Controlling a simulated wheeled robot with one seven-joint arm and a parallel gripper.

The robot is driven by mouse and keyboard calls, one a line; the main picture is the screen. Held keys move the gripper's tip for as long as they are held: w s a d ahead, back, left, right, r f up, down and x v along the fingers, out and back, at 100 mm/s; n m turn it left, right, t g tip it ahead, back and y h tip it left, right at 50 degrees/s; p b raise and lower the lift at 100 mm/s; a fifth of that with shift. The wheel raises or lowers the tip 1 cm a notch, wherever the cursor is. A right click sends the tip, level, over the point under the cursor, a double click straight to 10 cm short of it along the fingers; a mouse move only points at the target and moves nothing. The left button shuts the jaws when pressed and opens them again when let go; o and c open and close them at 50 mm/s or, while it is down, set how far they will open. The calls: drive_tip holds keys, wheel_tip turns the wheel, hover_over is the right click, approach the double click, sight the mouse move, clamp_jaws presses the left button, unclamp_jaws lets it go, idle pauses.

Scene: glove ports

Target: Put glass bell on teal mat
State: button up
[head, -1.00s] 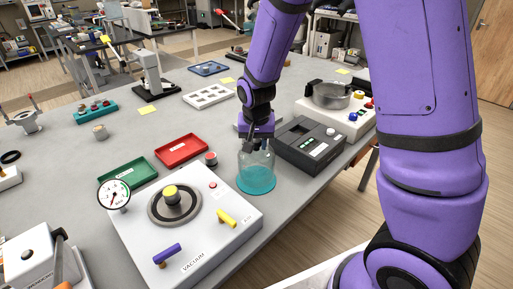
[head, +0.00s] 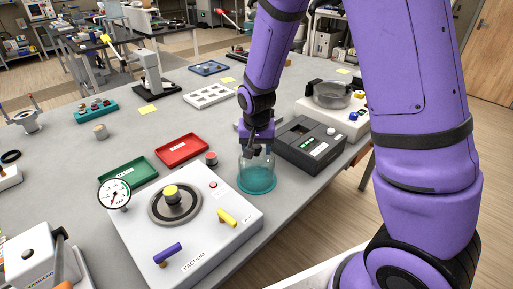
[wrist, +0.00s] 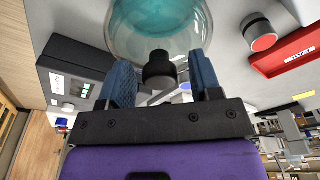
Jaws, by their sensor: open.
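The clear glass bell (head: 258,165) stands upright on the round teal mat (head: 257,181), on the grey bench right of the vacuum unit. It also shows in the wrist view (wrist: 160,40), with the teal mat (wrist: 150,14) seen through the glass. My gripper (wrist: 160,75) is open, with one blue finger on each side of the bell's black knob (wrist: 158,70). There is a gap between the knob and each finger. In the head view my gripper (head: 257,148) is right above the bell.
A white vacuum unit (head: 205,245) with a gauge stands close on the left. A dark grey box (head: 309,145) with buttons stands close on the right. A red tray (head: 182,150) and a green tray (head: 128,175) lie behind the vacuum unit.

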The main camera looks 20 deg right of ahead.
sight(256, 158)
wheel_tip(256, 158, up, 11)
drive_tip(key=s, duration=0.2)
drive_tip(key=s+d+r+n+t, duration=0.1)
drive_tip(key=s+d+r+n, duration=0.1)
drive_tip(key=s+r, duration=0.6)
drive_tip(key=s+d+r+n+t, duration=0.2)
drive_tip(key=s+d+r, duration=0.3)
drive_tip(key=s+r, duration=0.4)
drive_tip(key=s, duration=0.6)
drive_tip(key=shift+t+y, duration=0.3)
drive_tip(key=shift+y, duration=0.1)
